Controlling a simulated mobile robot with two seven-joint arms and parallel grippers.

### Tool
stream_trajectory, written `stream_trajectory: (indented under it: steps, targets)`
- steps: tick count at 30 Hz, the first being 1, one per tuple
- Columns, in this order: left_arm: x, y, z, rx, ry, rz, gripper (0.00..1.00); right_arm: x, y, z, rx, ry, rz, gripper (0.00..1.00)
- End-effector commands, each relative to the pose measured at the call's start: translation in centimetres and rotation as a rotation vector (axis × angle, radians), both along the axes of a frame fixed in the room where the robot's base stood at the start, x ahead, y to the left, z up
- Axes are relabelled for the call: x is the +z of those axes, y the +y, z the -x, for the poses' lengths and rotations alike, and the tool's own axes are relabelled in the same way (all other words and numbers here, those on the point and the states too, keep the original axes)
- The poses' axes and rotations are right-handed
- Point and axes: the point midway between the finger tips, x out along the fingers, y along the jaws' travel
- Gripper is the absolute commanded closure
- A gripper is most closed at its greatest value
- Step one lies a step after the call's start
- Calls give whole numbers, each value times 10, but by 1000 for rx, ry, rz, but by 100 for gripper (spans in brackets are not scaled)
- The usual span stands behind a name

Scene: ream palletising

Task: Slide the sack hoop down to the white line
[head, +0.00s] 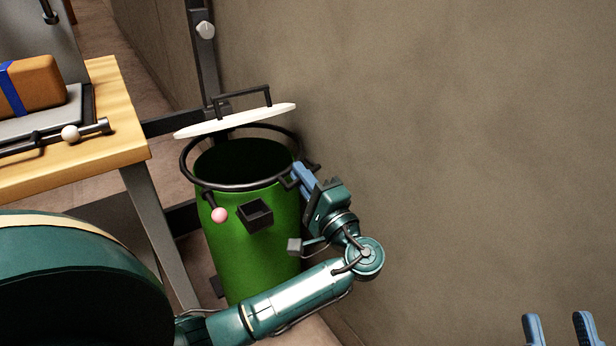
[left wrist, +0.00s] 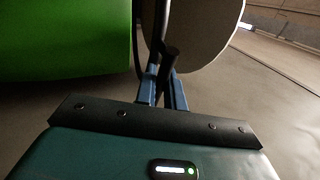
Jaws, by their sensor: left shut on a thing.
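The sack hoop (head: 238,188) is a black ring at the mouth of the green sack (head: 252,245). A short stem with a pink ball (head: 220,215) sticks out at its front left. My left gripper (head: 301,175) is at the hoop's right side, shut on a dark handle there. In the left wrist view, the blue fingers (left wrist: 162,90) close around a dark bar (left wrist: 170,58), with the green sack (left wrist: 65,40) at left. My right gripper (head: 560,328) is open and empty at the bottom right. I cannot make out a white line on the sack.
A pale round lid (head: 240,120) with a black handle is tilted above and behind the hoop, near a dark post (head: 205,65). A wooden table (head: 100,155) with a brown package (head: 35,82) stands at left. A bare wall (head: 450,130) is close on the right.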

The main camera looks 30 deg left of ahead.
Motion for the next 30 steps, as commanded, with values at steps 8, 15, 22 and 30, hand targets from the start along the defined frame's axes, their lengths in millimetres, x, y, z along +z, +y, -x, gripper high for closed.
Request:
stream_trajectory:
  steps: [8,15,22,30]
  targets:
    - [0,-1,-1,-5,2,1,88,1,0,0,-1,-5,1,64]
    - [0,-1,0,-4,1,0,68,1,0,0,-1,-6,1,64]
    - [0,-1,0,-3,0,-1,68,2,0,0,0,-8,3,64]
    - [-2,3,-3,-4,0,-1,68,2,0,0,0,-20,3,64]
